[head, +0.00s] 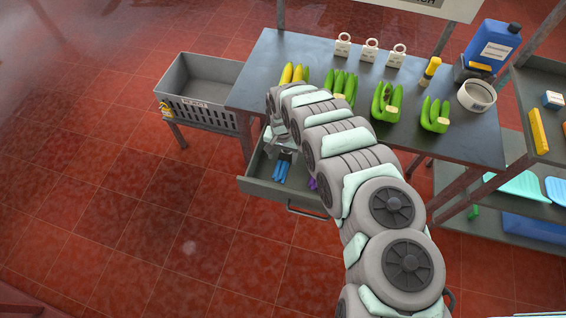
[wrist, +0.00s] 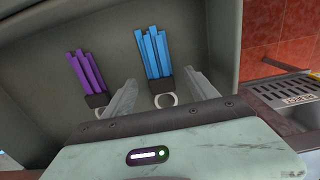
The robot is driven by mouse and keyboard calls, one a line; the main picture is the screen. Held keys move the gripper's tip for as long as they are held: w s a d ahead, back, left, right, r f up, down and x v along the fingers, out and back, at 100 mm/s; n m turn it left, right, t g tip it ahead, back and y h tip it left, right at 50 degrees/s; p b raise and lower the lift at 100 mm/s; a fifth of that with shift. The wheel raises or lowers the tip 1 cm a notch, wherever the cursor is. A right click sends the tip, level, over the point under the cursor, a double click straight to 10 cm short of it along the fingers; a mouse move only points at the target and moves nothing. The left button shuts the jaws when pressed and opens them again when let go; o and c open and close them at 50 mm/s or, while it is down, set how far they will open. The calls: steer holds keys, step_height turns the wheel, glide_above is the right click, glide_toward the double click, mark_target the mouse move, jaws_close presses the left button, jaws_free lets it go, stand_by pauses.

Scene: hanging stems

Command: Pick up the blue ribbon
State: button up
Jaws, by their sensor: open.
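The blue ribbon (wrist: 155,52) is a bundle of bright blue strips with a dark clasp and a pale ring at its near end. It lies in the open drawer, and it also shows in the head view (head: 283,171). My gripper (wrist: 165,88) is open and empty over the drawer. In the wrist view its two fingers appear on either side of the ring end of the blue bundle. I cannot tell how high above it they are. A purple ribbon (wrist: 88,72) lies to the left of the blue one in the wrist view.
The drawer (head: 256,187) is pulled out from the metal table (head: 262,58). Banana bunches (head: 386,101), several padlock-like tags and a blue jug (head: 489,50) stand on the tabletop. A grey crate (head: 204,85) stands to the left. A shelf with trays is at right. The left floor is clear.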

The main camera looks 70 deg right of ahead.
mark_target(283, 162)
steer(key=shift+s+f, duration=0.1)
steer(key=shift+f, duration=1.55)
steer(key=shift+c, duration=0.2)
steer(key=shift+d, duration=0.1)
jaws_close()
steer(key=shift+r, duration=0.15)
step_height(283, 162, up, 20)
steer(key=p, duration=0.5)
